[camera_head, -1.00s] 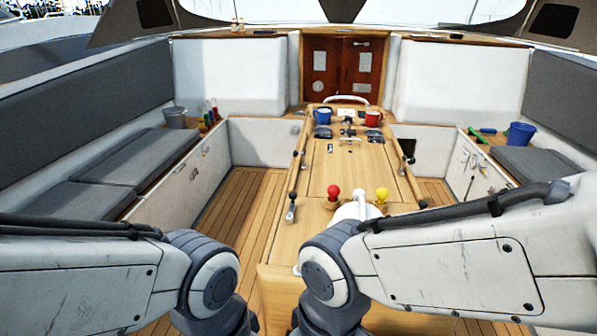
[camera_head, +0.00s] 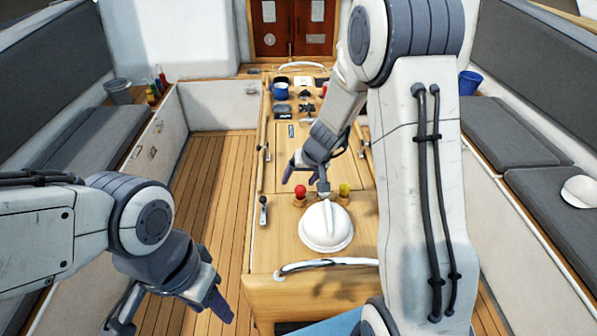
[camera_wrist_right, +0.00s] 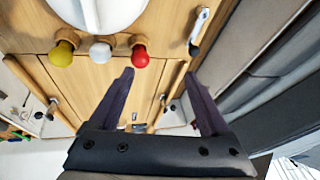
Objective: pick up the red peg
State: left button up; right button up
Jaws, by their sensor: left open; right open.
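The red peg (camera_head: 301,191) stands upright on the wooden cockpit table (camera_head: 285,230), in a wooden base, left of the yellow peg (camera_head: 345,189). In the right wrist view the red peg (camera_wrist_right: 139,53) lies at the end of a row with a white peg (camera_wrist_right: 100,51) and the yellow peg (camera_wrist_right: 63,54). My right gripper (camera_head: 306,178) is open and empty above the table, just beyond the red peg. In its wrist view, the red peg is past the left fingertip, outside the jaws. My left gripper (camera_head: 172,316) is open and empty over the floor left of the table.
A white dome (camera_head: 326,226) sits close in front of the pegs. A blue mug (camera_head: 280,91) stands at the far end. A winch handle (camera_head: 263,210) is at the left edge. Benches line both sides.

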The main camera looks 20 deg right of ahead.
aim_at(302, 188)
jog(key=shift+m+h, duration=0.4)
jog(key=w+d+f, duration=0.1)
jog(key=d+f, duration=0.1)
jog(key=f, duration=0.1)
jog(key=w+d+f+b, duration=0.1)
jog(key=shift+w+d+f, duration=0.1)
jog(key=shift+w+f, duration=0.25)
jog(key=shift+x, duration=2.9)
pick_arm(q)
jog(key=shift+f, duration=0.2)
pick_arm(e)
jog(key=shift+w+r, duration=0.15)
grip_shut()
